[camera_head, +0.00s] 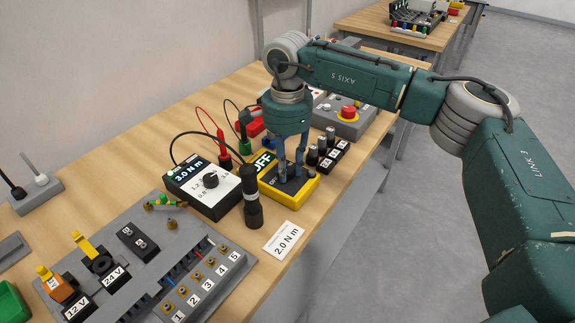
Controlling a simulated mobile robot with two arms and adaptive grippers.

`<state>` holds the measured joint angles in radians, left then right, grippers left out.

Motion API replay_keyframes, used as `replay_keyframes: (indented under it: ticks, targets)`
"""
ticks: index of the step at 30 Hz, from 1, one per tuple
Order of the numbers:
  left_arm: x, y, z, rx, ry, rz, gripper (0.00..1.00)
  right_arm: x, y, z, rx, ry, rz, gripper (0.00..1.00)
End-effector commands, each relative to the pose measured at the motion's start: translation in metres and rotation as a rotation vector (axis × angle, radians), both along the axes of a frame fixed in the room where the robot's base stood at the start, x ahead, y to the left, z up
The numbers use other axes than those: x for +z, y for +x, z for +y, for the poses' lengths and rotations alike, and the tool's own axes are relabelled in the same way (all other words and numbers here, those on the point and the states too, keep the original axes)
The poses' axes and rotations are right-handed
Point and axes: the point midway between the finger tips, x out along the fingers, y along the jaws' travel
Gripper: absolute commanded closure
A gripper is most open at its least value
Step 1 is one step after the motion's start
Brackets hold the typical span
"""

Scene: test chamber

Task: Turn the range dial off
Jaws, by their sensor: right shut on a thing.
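My right gripper (289,177) points straight down over the meter's dark face. Its fingertips are shut on the range dial, which is mostly hidden between and behind them. My left gripper is not in view.
A torque tester (203,188) showing "3.0 N m" and an upright black torch-like tool (251,197) stand left of the meter. A "2.0 N m" card (284,240) lies in front. Black fuse holders (327,152) and a red-button box (348,114) stand right. A grey terminal board (130,262) fills the near left.

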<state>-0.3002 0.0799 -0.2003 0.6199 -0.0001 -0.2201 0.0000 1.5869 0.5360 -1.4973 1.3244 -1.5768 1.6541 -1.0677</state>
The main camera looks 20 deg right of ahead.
Motion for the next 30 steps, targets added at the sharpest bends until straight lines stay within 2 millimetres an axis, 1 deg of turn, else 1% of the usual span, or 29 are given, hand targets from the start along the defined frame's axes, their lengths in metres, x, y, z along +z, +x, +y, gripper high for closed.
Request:
replay_keyframes:
  ticks: [1, 3, 4, 6, 14, 17, 20, 22, 30]
  targets:
    - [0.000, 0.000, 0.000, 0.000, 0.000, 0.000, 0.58, 0.004, 0.003, 0.000, -0.002, 0.001, -0.010, 1.00]
    - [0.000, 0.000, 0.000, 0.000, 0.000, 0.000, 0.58, 0.004, 0.003, 0.000, -0.002, 0.001, -0.010, 1.00]
    - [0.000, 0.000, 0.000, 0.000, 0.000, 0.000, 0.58, 0.004, 0.003, 0.000, -0.002, 0.002, -0.010, 0.68]
    - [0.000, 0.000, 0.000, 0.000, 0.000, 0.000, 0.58, 0.003, 0.002, 0.000, -0.002, 0.002, -0.009, 0.55]
    - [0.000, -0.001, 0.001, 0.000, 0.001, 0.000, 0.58, 0.002, 0.001, 0.000, -0.001, 0.000, -0.004, 0.55]
    - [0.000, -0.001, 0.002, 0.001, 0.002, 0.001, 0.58, 0.006, 0.001, 0.000, -0.001, 0.001, -0.004, 0.55]
    - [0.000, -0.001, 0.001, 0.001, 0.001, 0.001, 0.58, 0.018, 0.002, 0.000, -0.001, 0.001, -0.006, 0.55]
    - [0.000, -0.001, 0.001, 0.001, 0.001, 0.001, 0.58, 0.031, 0.001, 0.001, -0.001, 0.002, -0.007, 0.55]
    - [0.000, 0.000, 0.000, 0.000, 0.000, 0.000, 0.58, 0.089, 0.002, 0.000, -0.002, 0.002, -0.007, 0.55]
